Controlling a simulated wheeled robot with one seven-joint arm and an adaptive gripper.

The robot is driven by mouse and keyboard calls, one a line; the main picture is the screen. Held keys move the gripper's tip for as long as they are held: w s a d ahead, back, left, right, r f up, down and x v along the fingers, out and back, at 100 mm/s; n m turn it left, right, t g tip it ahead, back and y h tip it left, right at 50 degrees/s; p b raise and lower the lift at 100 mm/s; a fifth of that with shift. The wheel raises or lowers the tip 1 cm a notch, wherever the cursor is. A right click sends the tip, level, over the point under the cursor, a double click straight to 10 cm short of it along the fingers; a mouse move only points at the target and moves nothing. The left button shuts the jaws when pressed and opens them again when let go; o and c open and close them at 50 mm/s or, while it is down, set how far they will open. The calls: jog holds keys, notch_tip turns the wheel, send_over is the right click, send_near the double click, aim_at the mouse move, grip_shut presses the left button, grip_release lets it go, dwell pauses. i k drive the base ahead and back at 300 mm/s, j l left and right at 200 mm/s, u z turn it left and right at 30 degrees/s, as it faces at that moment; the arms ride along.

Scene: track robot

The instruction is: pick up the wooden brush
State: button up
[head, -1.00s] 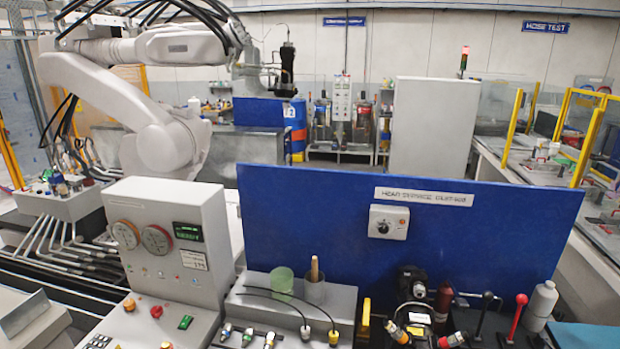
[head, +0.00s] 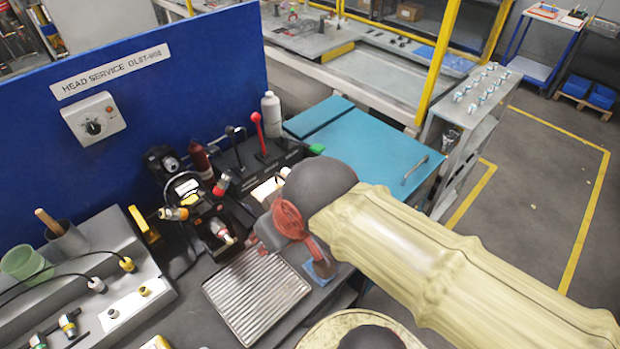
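The likely wooden brush shows as a wooden handle (head: 47,220) leaning in a grey cup (head: 67,241) at the left of the head view. The handle's lower end is hidden inside the cup, so I cannot see any bristles. A translucent green cup (head: 25,264) stands just left of and in front of the grey cup. My arm, in a cream sleeve with a dark rounded joint, reaches in from the right, well apart from the handle.
A blue panel (head: 190,80) stands behind the cups. Black cables cross the grey fixture (head: 125,245) in front of them. A ribbed metal tray (head: 256,296), a red-knobbed lever (head: 258,135) and a white bottle (head: 271,115) are farther right. A teal surface (head: 365,150) lies beyond my arm.

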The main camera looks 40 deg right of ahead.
aim_at(57, 229)
jog(key=z, duration=0.5)
jog(key=u, duration=1.4)
